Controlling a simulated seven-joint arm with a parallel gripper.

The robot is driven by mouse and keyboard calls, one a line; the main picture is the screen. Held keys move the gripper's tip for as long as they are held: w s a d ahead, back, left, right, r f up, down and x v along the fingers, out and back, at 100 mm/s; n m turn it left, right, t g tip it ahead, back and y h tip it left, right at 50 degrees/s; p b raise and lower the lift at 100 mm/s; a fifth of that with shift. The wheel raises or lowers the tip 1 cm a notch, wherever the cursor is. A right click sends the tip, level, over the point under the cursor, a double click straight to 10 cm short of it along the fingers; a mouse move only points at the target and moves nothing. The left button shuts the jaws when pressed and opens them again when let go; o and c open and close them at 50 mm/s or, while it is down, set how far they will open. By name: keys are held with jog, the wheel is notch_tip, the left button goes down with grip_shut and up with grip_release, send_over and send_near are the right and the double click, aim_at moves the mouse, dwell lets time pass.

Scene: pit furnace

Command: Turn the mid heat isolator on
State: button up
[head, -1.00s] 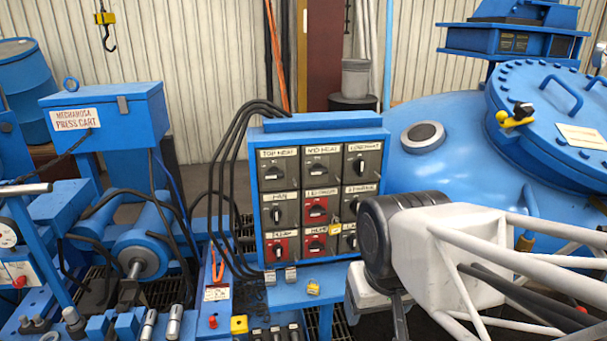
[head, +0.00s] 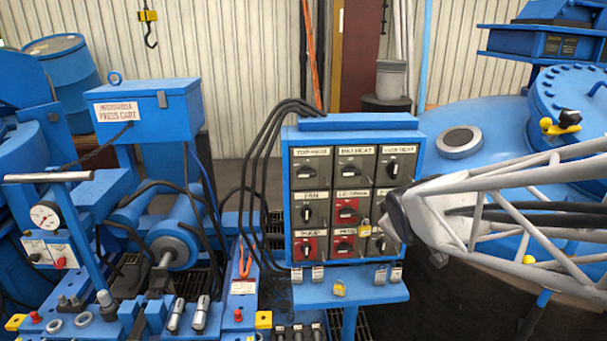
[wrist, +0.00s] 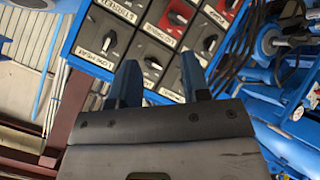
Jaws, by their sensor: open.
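The mid heat isolator (head: 354,166) is the top-middle dark rotary switch on the blue control panel (head: 292,200), under a white label. Its handle looks roughly horizontal in the head view. The top heat switch (head: 309,171) is to its left and the low heat switch (head: 393,168) to its right. My gripper (wrist: 160,80) is open and empty in the wrist view, its two fingers apart in front of the panel's top-row edge. The fingers hide part of the panel there. The fingertips cannot be made out in the head view, where my arm comes in from the right.
Several other switches, some red, fill the lower rows, with a yellow padlock (head: 364,227) among them. A small blue shelf (head: 375,293) with tags sits below. Black cables (head: 262,150) run along the panel's left side. The blue furnace (head: 480,115) is behind right, the press cart (head: 145,110) left.

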jog(key=w+n+t+y, duration=0.2)
jog(key=w+n+t, duration=0.25)
jog(key=w, duration=0.45)
jog(key=n+t+y, duration=0.2)
jog(key=n+y, duration=0.3)
jog(key=n, duration=0.3)
send_near(354, 174)
jog(key=shift+w+f+n+y, duration=0.25)
jog(key=shift+w+n+y, duration=0.6)
jog(key=shift+n, duration=0.4)
jog(key=shift+w, duration=0.2)
jog(key=shift+x, duration=3.7)
grip_shut()
